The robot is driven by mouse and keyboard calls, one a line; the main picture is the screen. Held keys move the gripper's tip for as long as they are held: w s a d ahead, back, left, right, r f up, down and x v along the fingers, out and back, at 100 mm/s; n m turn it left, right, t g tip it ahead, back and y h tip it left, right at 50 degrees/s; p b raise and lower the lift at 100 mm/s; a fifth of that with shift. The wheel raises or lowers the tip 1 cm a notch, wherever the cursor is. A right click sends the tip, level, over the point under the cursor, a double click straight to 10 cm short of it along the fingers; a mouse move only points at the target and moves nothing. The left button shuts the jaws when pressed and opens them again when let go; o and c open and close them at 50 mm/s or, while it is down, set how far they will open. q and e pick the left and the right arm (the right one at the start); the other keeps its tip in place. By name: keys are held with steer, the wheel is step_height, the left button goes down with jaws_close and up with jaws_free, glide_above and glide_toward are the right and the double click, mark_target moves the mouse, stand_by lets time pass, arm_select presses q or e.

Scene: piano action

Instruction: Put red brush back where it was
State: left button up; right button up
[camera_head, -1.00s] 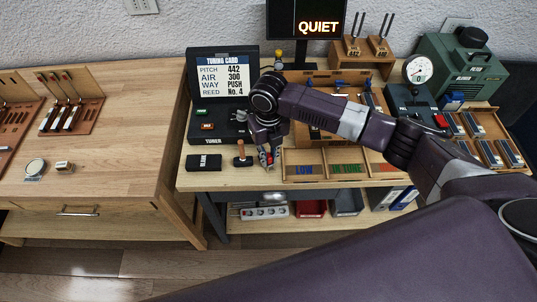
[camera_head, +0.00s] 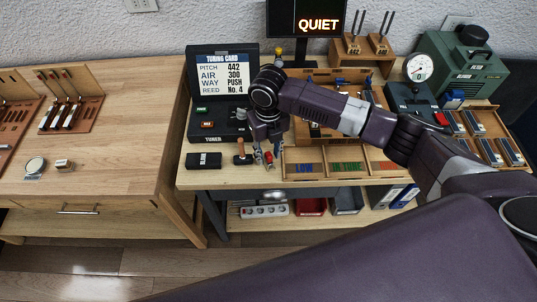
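My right gripper (camera_head: 267,154) points down at the front of the right bench, between the wooden-handled tool and the tray with the coloured words. Its fingers are spread apart. A small upright thing with a red part (camera_head: 268,157), likely the red brush, stands between the fingertips. It is too small and partly covered to tell its full shape or whether a finger touches it. My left gripper is not in view.
A black block (camera_head: 203,162) and a wooden-handled tool (camera_head: 242,154) stand left of the gripper. The open tuner case (camera_head: 221,92) is behind them. A compartment tray (camera_head: 303,161) lies to the right. The left table (camera_head: 115,125) has free room.

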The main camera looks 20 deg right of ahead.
mark_target(269, 154)
step_height(269, 154, up, 11)
steer(key=b, duration=0.2)
stand_by(0.5)
